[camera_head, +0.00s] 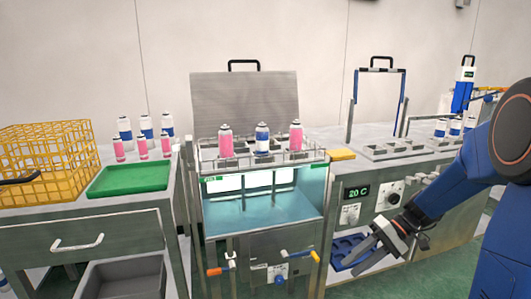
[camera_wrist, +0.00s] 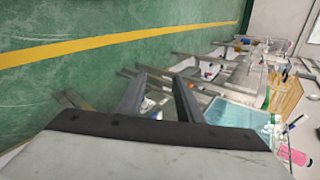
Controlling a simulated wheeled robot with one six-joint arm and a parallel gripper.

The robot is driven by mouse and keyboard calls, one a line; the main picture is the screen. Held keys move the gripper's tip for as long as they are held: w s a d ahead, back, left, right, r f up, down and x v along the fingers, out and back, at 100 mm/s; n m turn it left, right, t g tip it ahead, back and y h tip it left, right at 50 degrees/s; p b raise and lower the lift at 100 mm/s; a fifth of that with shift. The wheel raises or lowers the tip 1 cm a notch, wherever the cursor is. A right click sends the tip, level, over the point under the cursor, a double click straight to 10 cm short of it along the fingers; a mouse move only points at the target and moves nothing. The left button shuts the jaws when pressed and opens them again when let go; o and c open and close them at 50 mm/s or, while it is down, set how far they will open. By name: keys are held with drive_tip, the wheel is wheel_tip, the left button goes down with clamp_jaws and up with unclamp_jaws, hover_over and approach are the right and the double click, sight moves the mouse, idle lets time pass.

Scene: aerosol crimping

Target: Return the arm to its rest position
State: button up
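My gripper (camera_head: 365,252) is at the lower right in the head view, at the end of my blue arm, in front of the bench with the 20 C display. Its fingers also show in the wrist view (camera_wrist: 160,97), spread apart with nothing between them. The fingers look clear of the bench, though the exact gap is hard to judge. Three cans, two pink (camera_head: 226,142) (camera_head: 296,136) and one white and blue (camera_head: 262,139), stand upright in the rack over the water bath (camera_head: 265,205).
A yellow wire crate (camera_head: 78,137) and a green tray (camera_head: 130,178) stand on the left bench, with several small cans behind the tray. A blue tray (camera_head: 345,247) sits low beside my gripper. Open green floor with a yellow line (camera_wrist: 100,42) shows in the wrist view.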

drive_tip(key=s+d+r+t+h, duration=0.1)
drive_tip(key=s+r+t+h, duration=0.2)
drive_tip(key=s, duration=0.7)
drive_tip(key=s+d+r+t+h, duration=0.1)
drive_tip(key=s+r+t+h, duration=0.3)
drive_tip(key=s+h, duration=0.3)
drive_tip(key=shift+s+d+r+m, duration=0.35)
drive_tip(key=shift+s+r, duration=0.35)
drive_tip(key=shift+s, duration=1.35)
drive_tip(key=shift+a, duration=0.15)
